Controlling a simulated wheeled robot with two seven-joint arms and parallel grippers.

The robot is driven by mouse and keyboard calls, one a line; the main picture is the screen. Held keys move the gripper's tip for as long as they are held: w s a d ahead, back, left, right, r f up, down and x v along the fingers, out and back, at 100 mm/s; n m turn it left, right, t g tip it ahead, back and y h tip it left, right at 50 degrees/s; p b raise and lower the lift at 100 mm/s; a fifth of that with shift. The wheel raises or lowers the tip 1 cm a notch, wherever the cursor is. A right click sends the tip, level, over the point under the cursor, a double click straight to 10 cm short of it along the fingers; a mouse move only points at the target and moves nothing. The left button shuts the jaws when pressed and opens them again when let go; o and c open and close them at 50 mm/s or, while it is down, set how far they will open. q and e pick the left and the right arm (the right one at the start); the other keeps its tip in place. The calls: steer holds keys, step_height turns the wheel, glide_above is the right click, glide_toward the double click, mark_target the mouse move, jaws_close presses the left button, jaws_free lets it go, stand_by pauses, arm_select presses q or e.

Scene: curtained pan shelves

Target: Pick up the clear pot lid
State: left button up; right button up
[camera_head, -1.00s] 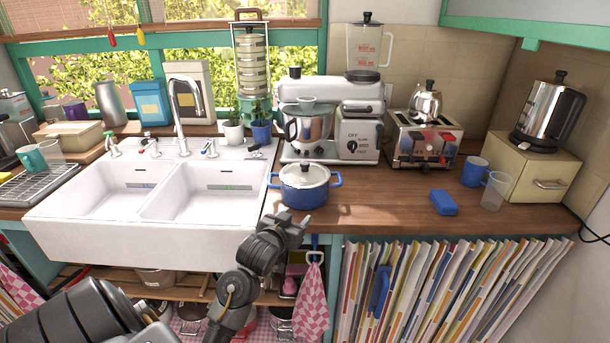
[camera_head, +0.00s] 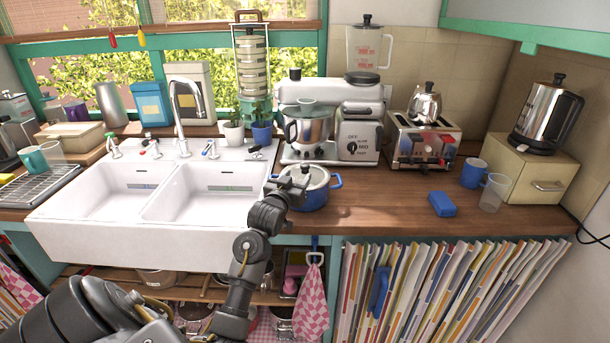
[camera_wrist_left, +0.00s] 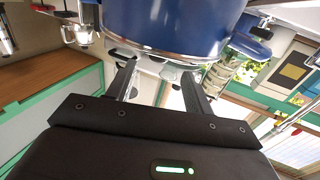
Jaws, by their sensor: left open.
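The clear pot lid (camera_head: 318,176) with a dark knob sits on the blue pot (camera_head: 318,199) on the wooden counter, right of the sink. My left gripper (camera_head: 301,181) is at the lid's left front and partly covers it. In the left wrist view, which is turned upside down, the blue pot (camera_wrist_left: 165,22) fills the top and the lid's rim shows below it. There my left gripper (camera_wrist_left: 160,80) is open, with its fingers apart and pointing toward the lid. Whether the knob is between the fingers, I cannot tell. My right gripper is not in view.
The white double sink (camera_head: 140,235) is left of the pot. A stand mixer (camera_head: 358,135) stands close behind the pot, with a toaster (camera_head: 422,145) to its right. A blue sponge (camera_head: 441,203) and a clear cup (camera_head: 493,193) stand further right. The counter between pot and sponge is clear.

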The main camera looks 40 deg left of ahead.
mark_target(303, 168)
arm_select(q)
steer(key=x, duration=0.1)
steer(key=p+x, duration=0.1)
steer(key=x, duration=0.1)
steer(key=p+x, duration=0.1)
steer(key=shift+w+r, duration=0.25)
steer(key=shift+w+a+f, duration=0.1)
steer(key=shift+w, duration=0.2)
jaws_close()
